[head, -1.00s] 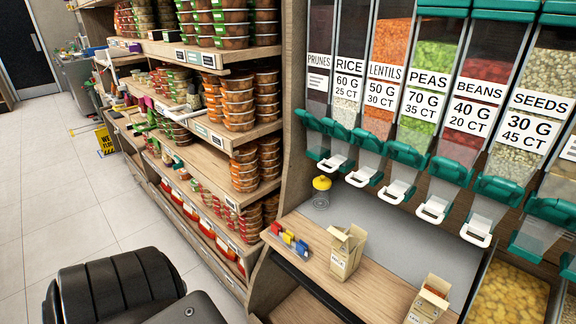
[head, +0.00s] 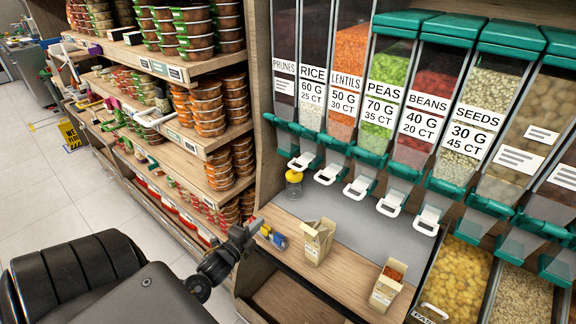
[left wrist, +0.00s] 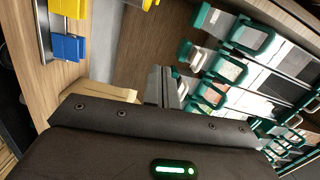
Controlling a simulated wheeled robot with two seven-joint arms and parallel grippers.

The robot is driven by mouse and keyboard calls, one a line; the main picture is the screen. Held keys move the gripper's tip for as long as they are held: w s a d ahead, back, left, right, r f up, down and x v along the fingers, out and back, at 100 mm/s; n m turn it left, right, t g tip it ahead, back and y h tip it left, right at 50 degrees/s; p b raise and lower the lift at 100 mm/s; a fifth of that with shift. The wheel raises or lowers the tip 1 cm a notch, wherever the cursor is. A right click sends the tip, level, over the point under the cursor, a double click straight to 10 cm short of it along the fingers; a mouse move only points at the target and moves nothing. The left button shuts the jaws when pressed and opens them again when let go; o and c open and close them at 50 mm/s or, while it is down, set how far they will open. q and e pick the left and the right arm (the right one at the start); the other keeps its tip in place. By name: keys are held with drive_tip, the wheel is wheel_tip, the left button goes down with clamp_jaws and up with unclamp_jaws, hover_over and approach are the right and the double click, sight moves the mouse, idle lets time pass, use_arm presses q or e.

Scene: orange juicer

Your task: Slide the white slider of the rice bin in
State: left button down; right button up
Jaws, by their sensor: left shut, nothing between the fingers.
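The rice bin (head: 310,100) is a clear dispenser with a white RICE label in the head view, second from the left in the bin row. Its white slider (head: 301,161) juts out as a loop below the teal spout. My left gripper (head: 247,232) is shut and empty, left of and below the slider and apart from it, near the counter's left edge. In the left wrist view its fingers (left wrist: 165,86) point toward teal spouts with white sliders; which one is rice is hard to tell. My right gripper is not in view.
A yellow-lidded jar (head: 293,183) stands below the rice spout. Shelves of food tubs (head: 205,105) are at left. The grey counter mat (head: 350,215) has free room.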

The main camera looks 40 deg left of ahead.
use_arm(q)
drive_tip(key=m+t+h, duration=0.1)
drive_tip(key=m+t, duration=0.1)
approach(293, 168)
drive_tip(key=w+p, duration=0.5)
drive_tip(key=shift+w+a+r, duration=0.1)
drive_tip(key=shift+w+r, duration=0.05)
drive_tip(key=shift+r, duration=0.25)
drive_tip(key=shift+w, duration=0.75)
